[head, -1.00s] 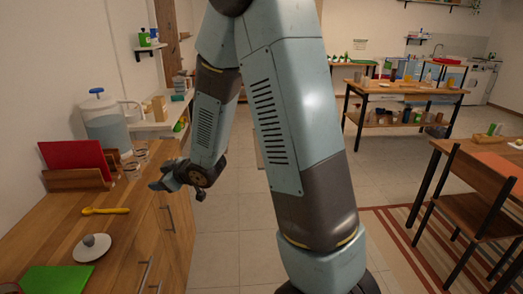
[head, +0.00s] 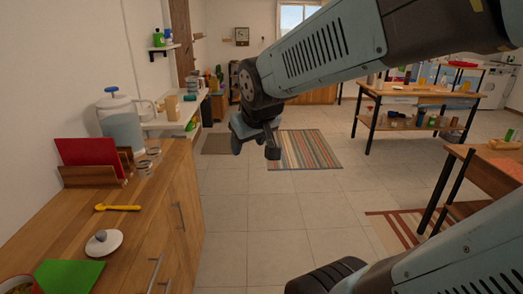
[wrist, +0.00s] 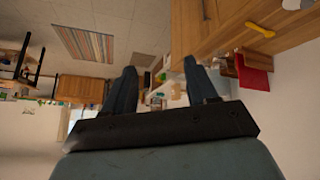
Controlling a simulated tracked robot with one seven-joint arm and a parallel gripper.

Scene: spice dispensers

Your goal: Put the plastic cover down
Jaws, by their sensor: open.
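A round white cover with a grey knob (head: 103,242) lies on the wooden counter (head: 150,215) at the lower left of the head view. I cannot tell whether it is the plastic cover. My gripper (head: 272,150) is to the right of the counter, over the open floor and well apart from the cover. In the wrist view, my gripper's two fingers (wrist: 160,75) are spread with nothing visible between them.
A yellow spoon (head: 118,207), green board (head: 68,275), red board in a wooden holder (head: 88,152), glass jars (head: 148,165) and a water dispenser (head: 120,122) are on the counter. Tiled floor (head: 270,210) is free to its right. A wooden table (head: 492,165) stands at right.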

